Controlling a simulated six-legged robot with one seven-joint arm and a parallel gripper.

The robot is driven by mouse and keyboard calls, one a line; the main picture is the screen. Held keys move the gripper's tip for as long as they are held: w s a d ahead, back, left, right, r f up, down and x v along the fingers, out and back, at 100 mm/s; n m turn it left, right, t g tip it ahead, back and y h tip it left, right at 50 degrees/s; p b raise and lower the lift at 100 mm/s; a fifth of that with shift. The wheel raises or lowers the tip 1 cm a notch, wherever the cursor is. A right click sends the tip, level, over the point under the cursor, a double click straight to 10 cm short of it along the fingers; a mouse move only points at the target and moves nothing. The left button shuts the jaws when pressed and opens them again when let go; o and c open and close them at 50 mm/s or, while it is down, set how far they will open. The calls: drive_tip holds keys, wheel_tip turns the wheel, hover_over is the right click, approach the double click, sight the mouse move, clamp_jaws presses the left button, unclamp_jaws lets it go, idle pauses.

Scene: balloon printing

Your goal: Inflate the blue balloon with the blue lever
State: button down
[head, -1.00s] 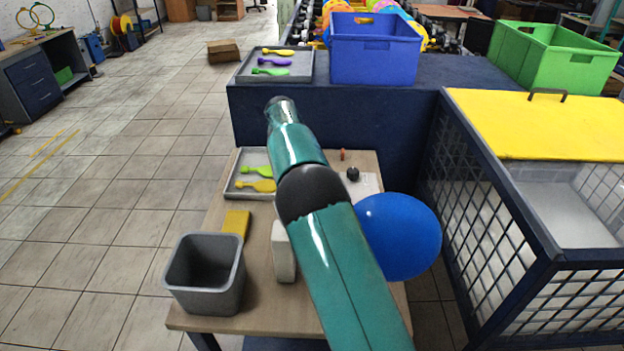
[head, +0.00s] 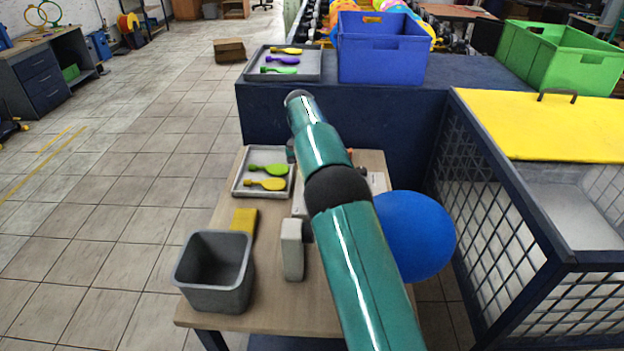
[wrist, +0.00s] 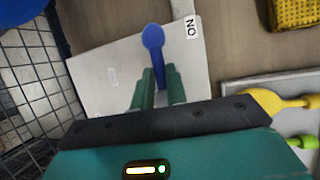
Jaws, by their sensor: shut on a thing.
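The blue balloon (head: 415,237) is round and inflated, at the right edge of the table and partly behind my arm in the head view. Its edge seems to show at the top left of the wrist view (wrist: 18,8). The blue lever (wrist: 153,38), with a round head and narrow stem, lies over a pale panel (wrist: 110,70) in the wrist view. My gripper (wrist: 160,85) is shut on the lever's stem, between its two green fingers. In the head view my arm hides the gripper and lever.
A grey tray (head: 240,188) holds a green and a yellow flat balloon. A grey bin (head: 213,298), yellow block (head: 244,220) and pale block (head: 292,250) are on the table (head: 265,318). A mesh cage with a yellow lid (head: 550,125) stands right. A "NO" label (wrist: 192,27) shows.

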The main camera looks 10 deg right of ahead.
drive_tip(key=shift+r, duration=0.1)
drive_tip(key=c, duration=1.4)
unclamp_jaws()
drive_tip(key=shift+r, duration=0.3)
wheel_tip(320, 180, up, 3)
drive_tip(key=shift+s+r, duration=0.1)
drive_tip(key=shift+s, duration=0.05)
drive_tip(key=s+d+r, duration=0.1)
drive_tip(key=s+r, duration=0.8)
drive_tip(key=s, duration=0.4)
drive_tip(key=shift+s, duration=0.3)
